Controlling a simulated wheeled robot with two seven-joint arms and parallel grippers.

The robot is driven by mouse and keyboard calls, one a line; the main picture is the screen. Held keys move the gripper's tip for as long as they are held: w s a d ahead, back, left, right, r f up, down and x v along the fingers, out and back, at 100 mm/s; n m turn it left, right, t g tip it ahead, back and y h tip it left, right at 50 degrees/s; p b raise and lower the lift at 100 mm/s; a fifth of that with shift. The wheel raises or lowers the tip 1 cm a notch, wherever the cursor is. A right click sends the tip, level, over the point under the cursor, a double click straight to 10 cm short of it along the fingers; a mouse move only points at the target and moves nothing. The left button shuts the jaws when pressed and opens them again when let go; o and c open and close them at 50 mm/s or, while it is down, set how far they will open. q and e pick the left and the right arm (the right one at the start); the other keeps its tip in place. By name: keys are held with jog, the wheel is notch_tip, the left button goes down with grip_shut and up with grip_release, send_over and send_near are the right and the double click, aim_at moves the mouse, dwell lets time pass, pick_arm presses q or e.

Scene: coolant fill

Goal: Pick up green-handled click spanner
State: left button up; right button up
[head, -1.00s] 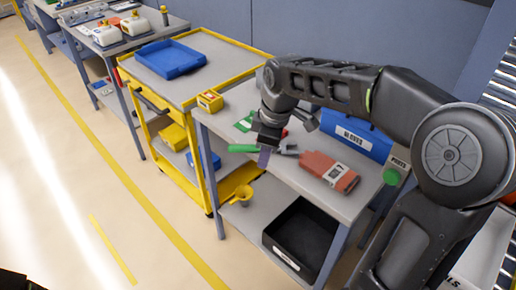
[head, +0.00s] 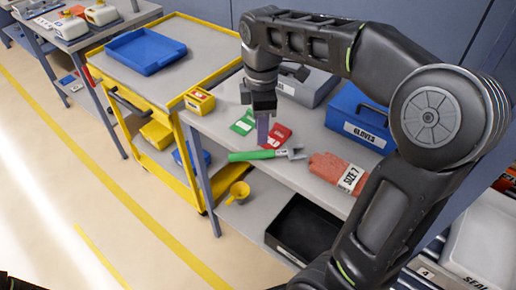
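The green-handled click spanner (head: 257,155) lies on the grey bench top near its front edge. Its green handle points left and its grey head points right. My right gripper (head: 263,138) points down just behind the spanner in the head view, with its fingertips apart from the handle. One purplish finger shows edge-on, so its opening cannot be told. No spanner is in its grasp.
A green card (head: 243,122) and a red card (head: 277,136) lie behind the spanner. A red glove pack (head: 328,168) lies to its right. A blue gloves box (head: 356,117) stands behind. A yellow box (head: 199,101) stands at the left corner. A black bin (head: 303,232) is below.

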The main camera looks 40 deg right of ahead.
aim_at(260, 152)
jog(key=shift+s, duration=0.1)
jog(key=shift+f, duration=1.3)
jog(key=shift+f, duration=0.1)
jog(key=f, duration=0.5)
jog(key=shift+w+a+p, duration=0.1)
jog(key=shift+w+p, duration=0.15)
jog(key=shift+p, duration=0.1)
jog(key=shift+c, duration=0.3)
grip_shut()
